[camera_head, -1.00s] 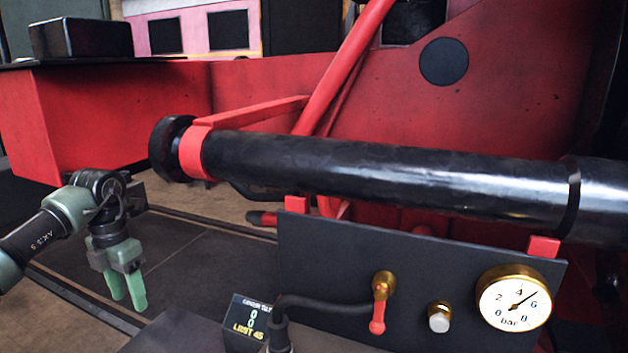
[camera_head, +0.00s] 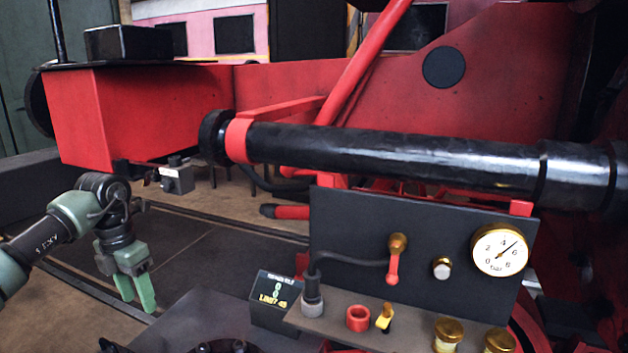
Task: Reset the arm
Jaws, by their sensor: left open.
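My left arm comes in from the left edge, and its green-tipped left gripper (camera_head: 136,291) points down. Its two fingers are apart and hold nothing. It hangs over the dark floor, to the left of the bench and clear of everything around it. My right gripper is not in view.
A dark panel (camera_head: 345,240) carries a brass valve with a red lever (camera_head: 393,266) and a pressure gauge (camera_head: 500,250). A shelf below holds a red ring (camera_head: 358,318) and brass caps (camera_head: 448,333). A small display (camera_head: 272,290) stands beside it. A long black pipe (camera_head: 400,157) crosses above.

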